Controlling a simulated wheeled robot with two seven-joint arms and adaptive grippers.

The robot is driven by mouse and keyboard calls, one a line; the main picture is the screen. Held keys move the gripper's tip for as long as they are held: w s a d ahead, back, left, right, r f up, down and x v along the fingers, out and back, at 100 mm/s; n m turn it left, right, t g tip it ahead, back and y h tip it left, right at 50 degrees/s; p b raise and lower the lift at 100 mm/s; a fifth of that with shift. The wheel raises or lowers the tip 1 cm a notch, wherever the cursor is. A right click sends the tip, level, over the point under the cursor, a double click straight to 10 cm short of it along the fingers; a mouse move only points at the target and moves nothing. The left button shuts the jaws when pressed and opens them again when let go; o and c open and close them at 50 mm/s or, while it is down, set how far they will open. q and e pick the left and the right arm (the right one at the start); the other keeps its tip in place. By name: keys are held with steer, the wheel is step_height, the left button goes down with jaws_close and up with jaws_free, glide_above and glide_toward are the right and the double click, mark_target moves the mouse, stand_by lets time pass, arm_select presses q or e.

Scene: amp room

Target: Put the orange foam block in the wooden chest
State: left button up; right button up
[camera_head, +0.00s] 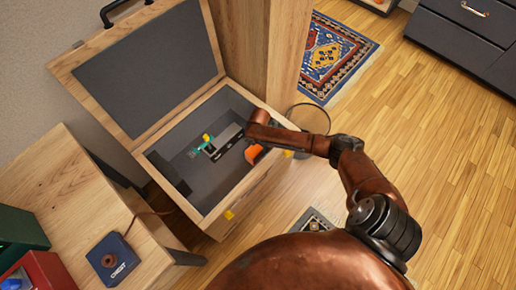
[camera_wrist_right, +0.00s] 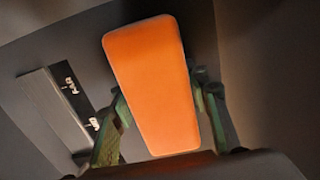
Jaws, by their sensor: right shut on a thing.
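The wooden chest (camera_head: 218,208) stands open in the head view, its dark-lined lid tilted back. The orange foam block (camera_head: 254,153) shows just below my right wrist, inside the chest's opening. In the right wrist view the block (camera_wrist_right: 145,55) lies between the green fingers of my right gripper (camera_wrist_right: 160,95), which is shut on it. The dark chest lining is around it there. I cannot tell whether the block touches the chest floor. In the head view my arm partly covers the block and hides the fingers. My left gripper is in neither view.
Inside the chest are a grey labelled item (camera_head: 222,142) and a small teal item (camera_head: 199,149). A wooden side table (camera_head: 65,180) at left holds a dark blue box (camera_head: 113,262). A wooden post (camera_head: 268,50) rises behind the chest. Open floor lies right.

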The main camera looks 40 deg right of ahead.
steer(key=o, duration=0.7)
steer(key=shift+f, duration=0.15)
steer(key=shift+c, duration=0.2)
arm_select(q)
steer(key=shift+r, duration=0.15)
arm_select(e)
steer(key=o, duration=0.5)
steer(key=shift+r, duration=0.45)
step_height(320, 180, up, 10)
steer(key=p, duration=0.5)
steer(key=shift+r, duration=0.25)
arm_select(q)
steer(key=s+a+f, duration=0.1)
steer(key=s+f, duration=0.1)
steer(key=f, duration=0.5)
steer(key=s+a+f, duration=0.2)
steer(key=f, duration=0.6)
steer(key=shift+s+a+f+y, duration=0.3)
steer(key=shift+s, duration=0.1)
arm_select(e)
steer(key=shift+r, duration=0.5)
